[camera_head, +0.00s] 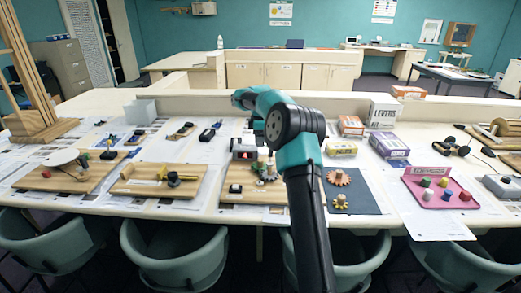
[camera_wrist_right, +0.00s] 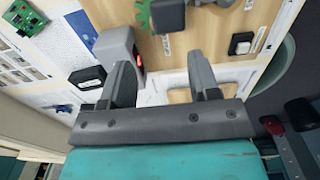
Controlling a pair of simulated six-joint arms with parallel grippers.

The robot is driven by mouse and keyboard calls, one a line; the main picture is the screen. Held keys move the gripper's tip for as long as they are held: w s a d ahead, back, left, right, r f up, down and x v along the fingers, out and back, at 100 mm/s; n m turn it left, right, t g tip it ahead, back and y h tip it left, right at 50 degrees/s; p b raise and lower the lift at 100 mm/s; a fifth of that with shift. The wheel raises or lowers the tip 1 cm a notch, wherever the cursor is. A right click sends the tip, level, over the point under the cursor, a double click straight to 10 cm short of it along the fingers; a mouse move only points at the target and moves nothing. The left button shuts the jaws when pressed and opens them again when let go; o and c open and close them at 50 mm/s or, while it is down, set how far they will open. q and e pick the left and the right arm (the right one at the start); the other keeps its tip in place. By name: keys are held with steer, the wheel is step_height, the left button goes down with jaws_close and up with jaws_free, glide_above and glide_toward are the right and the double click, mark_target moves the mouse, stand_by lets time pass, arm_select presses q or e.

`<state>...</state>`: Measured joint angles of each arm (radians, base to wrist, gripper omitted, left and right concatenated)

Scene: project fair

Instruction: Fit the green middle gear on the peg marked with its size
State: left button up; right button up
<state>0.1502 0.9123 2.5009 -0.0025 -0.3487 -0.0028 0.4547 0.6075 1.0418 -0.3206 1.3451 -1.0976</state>
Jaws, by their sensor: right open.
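A green gear (camera_wrist_right: 143,14) shows in part at the top edge of the right wrist view, on a light wooden board (camera_wrist_right: 190,45). A dark grey block (camera_wrist_right: 168,16) stands beside it and covers part of it. In the head view the board (camera_head: 237,196) lies at the middle of the table, with small gear parts at its right side partly hidden by my arm. My right gripper (camera_wrist_right: 163,78) is open above the board, with nothing visible between its fingers. Peg labels are too small to read. My left gripper is out of view.
A grey box with a red display (camera_head: 243,152) stands at the board's back. A pink tray (camera_head: 425,190) lies farther right, and another wooden board (camera_head: 150,188) lies left.

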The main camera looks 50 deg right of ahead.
steer(key=shift+r, duration=0.75)
